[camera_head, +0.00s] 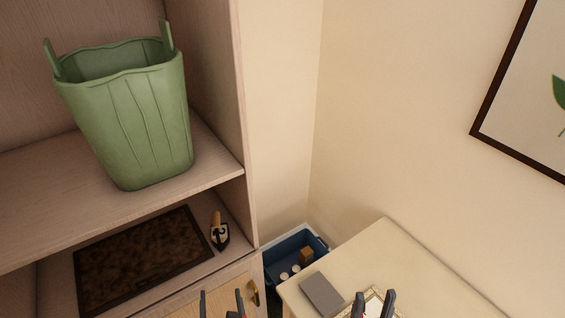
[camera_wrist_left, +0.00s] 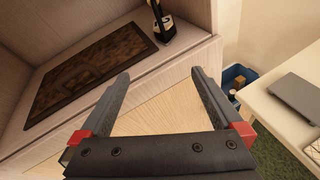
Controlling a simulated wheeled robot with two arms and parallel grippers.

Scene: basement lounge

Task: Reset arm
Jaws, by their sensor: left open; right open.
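My left gripper (camera_head: 221,304) is at the bottom of the head view, in front of the wooden cabinet. Its two fingers are spread with nothing between them, as the left wrist view (camera_wrist_left: 160,88) also shows. My right gripper (camera_head: 373,304) is at the bottom right of the head view, over the pale table. Its fingers are apart, and a light woven-edged item (camera_head: 376,296) shows behind them. I cannot tell how far above that item the gripper is.
A green basket (camera_head: 130,118) stands on the upper shelf. A dark brown mat (camera_head: 140,258) and a small wooden-handled item (camera_head: 219,232) lie below. A blue bin (camera_head: 290,262) sits between cabinet and pale table (camera_head: 400,258). A grey flat item (camera_head: 321,294) lies on the table.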

